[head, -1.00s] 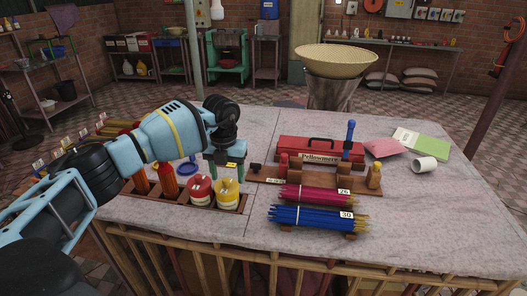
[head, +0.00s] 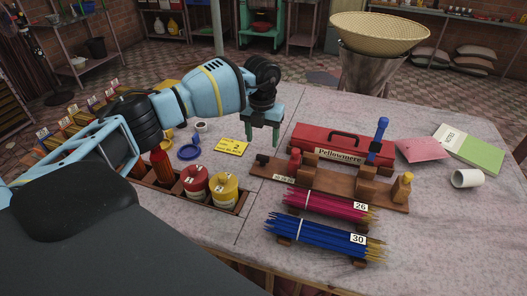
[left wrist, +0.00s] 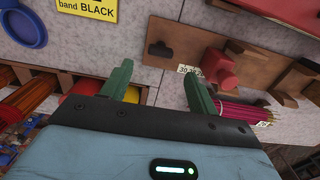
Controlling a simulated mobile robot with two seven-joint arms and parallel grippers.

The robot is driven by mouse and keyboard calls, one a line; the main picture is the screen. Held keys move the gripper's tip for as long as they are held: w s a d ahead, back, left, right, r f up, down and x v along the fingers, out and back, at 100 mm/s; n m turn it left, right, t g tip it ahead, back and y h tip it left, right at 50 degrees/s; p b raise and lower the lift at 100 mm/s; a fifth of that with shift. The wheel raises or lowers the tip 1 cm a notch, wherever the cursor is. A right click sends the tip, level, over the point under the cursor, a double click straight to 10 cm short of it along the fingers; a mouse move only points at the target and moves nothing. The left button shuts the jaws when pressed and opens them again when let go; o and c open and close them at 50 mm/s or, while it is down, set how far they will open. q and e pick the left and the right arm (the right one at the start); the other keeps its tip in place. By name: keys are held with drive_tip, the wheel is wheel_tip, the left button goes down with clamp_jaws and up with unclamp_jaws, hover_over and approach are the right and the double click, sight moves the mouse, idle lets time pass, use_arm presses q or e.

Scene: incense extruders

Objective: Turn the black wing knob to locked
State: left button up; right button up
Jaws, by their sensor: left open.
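The black wing knob (head: 262,159) is small and sits at the left end of a brown wooden board (head: 330,188). In the left wrist view the black knob (left wrist: 160,49) lies just beyond the gap between my fingertips. My left gripper (head: 263,143) has green fingers, which are open and empty. It appears above and behind the knob in the head view, apart from it. The fingers also show in the left wrist view (left wrist: 158,75). The knob's exact turn angle is too small to tell. My right gripper is not in view.
The board also carries red, blue and yellow-orange knobs. A red toolbox (head: 340,144) stands behind it; pink (head: 325,207) and blue (head: 320,238) stick bundles lie in front. A yellow card (head: 232,147) and a rack with red and yellow jars (head: 223,189) are to the left.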

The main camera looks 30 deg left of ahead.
sight(263, 156)
use_arm(q)
wheel_tip(263, 156, down, 7)
drive_tip(key=shift+w+r, duration=0.1)
drive_tip(key=shift+w, duration=0.05)
idle(0.4)
drive_tip(key=c, duration=1)
